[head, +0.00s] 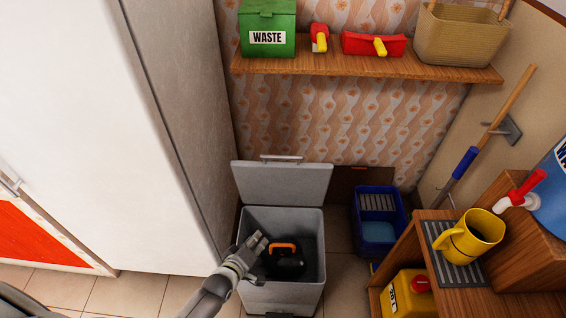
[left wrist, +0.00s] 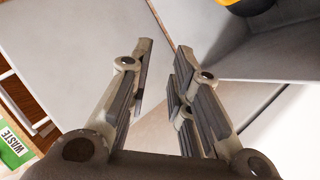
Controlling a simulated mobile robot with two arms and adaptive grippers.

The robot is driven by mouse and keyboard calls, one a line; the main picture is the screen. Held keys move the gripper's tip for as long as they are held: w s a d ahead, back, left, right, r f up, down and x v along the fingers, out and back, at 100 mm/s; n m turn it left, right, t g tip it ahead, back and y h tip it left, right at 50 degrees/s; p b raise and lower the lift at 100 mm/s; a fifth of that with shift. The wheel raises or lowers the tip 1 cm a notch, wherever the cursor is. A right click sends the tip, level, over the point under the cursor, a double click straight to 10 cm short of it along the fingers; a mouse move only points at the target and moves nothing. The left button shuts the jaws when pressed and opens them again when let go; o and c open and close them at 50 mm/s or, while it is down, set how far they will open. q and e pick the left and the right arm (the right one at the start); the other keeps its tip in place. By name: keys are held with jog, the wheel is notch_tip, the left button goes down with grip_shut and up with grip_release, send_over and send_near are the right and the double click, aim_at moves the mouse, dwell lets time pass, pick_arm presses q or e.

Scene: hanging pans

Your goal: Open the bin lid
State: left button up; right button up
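The grey bin (head: 283,296) stands on the floor in the head view. Its lid (head: 287,185) is raised and stands roughly upright behind the opening, with a light handle bar at its top edge. A black object with an orange handle (head: 288,262) lies inside the bin. My left gripper (head: 256,243) is at the left side of the bin opening, below the lid and apart from it. In the left wrist view its two fingers (left wrist: 165,48) are spread with nothing between them. I cannot tell whether it touches the bin rim. My right gripper is not in view.
A white cabinet (head: 90,120) stands close on the left. A blue bucket (head: 378,222) is on the floor right of the bin. A wooden stand with a yellow mug (head: 472,238) is at right. A shelf (head: 370,66) with a green waste box (head: 267,30) hangs above.

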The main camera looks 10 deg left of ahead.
pick_arm(q)
jog(key=w+d+r+n+t+b, duration=0.1)
jog(key=w+r+n+t, duration=0.4)
jog(key=r, duration=0.6)
jog(key=n+h+b, duration=0.1)
jog(key=h, duration=0.1)
send_near(283, 158)
jog(key=shift+t, duration=0.3)
jog(key=x, duration=1)
jog(key=shift+w+f, duration=0.25)
jog(key=shift+f, duration=0.15)
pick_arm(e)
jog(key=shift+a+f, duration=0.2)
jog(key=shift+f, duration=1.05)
pick_arm(q)
grip_shut()
